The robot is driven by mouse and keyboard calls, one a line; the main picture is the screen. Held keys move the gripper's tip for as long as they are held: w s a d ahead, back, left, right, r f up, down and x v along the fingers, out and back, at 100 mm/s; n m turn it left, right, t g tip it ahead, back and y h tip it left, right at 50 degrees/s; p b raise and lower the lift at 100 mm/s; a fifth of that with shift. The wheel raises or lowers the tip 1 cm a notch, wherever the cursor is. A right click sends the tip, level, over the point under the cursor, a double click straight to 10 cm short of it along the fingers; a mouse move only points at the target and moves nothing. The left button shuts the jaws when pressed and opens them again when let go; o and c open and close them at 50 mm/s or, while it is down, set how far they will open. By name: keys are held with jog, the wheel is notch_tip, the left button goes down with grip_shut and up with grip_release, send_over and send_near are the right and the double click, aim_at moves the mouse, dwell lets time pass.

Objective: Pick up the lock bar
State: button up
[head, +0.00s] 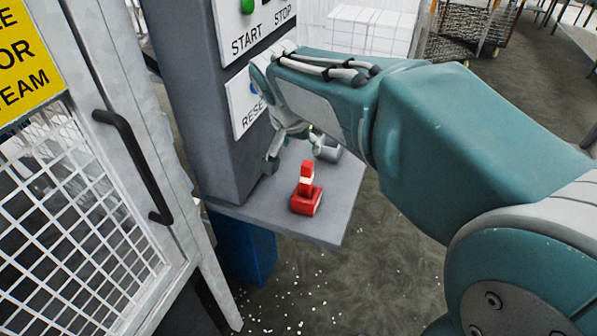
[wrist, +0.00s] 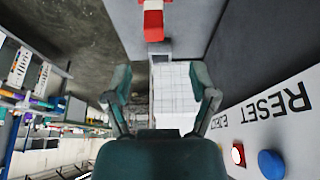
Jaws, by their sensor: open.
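The lock bar (head: 305,195) is red with a white band and sits on the small grey shelf (head: 335,190) of the control post. It also shows at the top edge of the wrist view (wrist: 153,22), partly cut off. My gripper (head: 298,152) is open and empty, above and behind the lock bar as the head view shows it, and apart from it. In the wrist view, the two fingers of my gripper (wrist: 160,88) are spread, with nothing between them. My arm hides part of the post and shelf in the head view.
A mesh door with a black handle (head: 135,165) stands left. Open floor (head: 360,285) lies right of the shelf.

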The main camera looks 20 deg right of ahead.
aim_at(306, 164)
jog(key=x, duration=0.4)
jog(key=shift+s+d, duration=0.2)
jog(key=shift+d, duration=0.1)
jog(key=x, duration=0.5)
jog(key=shift+s+a+f, duration=0.15)
jog(key=shift+s+a, duration=0.05)
jog(key=shift+a, duration=0.15)
jog(key=shift+w+d+f, duration=0.15)
jog(key=shift+d+f, duration=0.15)
jog(key=shift+f, duration=0.05)
jog(key=shift+a, duration=0.1)
grip_shut()
